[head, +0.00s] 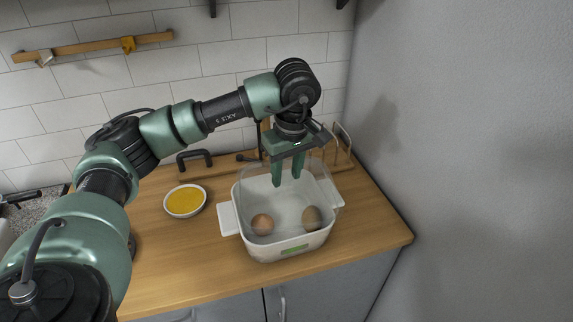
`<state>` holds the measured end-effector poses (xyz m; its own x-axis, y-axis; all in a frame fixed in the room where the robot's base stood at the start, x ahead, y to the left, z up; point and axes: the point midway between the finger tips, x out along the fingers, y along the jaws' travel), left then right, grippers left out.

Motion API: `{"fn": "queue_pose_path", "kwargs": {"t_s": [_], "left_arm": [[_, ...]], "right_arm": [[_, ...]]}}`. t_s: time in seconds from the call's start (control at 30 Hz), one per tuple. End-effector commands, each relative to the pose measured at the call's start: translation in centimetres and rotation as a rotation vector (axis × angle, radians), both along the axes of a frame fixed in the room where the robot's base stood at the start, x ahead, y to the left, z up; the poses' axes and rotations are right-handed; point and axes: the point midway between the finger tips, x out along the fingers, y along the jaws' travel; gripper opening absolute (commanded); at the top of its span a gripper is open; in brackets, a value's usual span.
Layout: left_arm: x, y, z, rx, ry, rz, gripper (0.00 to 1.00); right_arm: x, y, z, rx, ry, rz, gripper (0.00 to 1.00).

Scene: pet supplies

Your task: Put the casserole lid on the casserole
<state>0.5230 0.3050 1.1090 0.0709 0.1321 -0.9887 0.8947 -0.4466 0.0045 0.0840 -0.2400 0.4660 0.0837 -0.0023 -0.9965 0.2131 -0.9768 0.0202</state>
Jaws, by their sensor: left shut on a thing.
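The white casserole (283,250) stands on the wooden counter, with two brown round things (262,223) inside. A clear, see-through panel, which looks like the casserole lid (318,172), shows at the casserole's far side, around my left gripper's fingers. Its outline is faint, and I cannot tell whether it touches the rim. My left gripper (287,178) points down over the far part of the casserole, shut on the lid. My right gripper is not in view.
A white bowl of yellow food (184,201) stands left of the casserole. A wooden rack (341,150) is behind it, near the grey wall on the right. The counter (175,265) is clear in front of the bowl.

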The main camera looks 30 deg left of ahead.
Motion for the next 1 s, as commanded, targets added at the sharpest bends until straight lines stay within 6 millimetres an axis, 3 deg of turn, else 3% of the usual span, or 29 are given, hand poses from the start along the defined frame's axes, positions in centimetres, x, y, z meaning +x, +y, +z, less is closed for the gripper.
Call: {"fn": "queue_pose_path", "kwargs": {"t_s": [0.2, 0.73, 1.0], "left_arm": [[0.8, 2.0, -0.2, 0.004, 0.002, 0.164, 0.00], [0.7, 1.9, -3.8, 0.004, 0.001, 0.160, 0.00], [0.8, 1.9, -4.3, 0.004, 0.000, 0.160, 0.00]], "right_arm": [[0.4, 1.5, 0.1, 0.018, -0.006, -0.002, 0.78], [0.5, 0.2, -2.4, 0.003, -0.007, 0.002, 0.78], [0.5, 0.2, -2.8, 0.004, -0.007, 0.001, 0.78]]}}
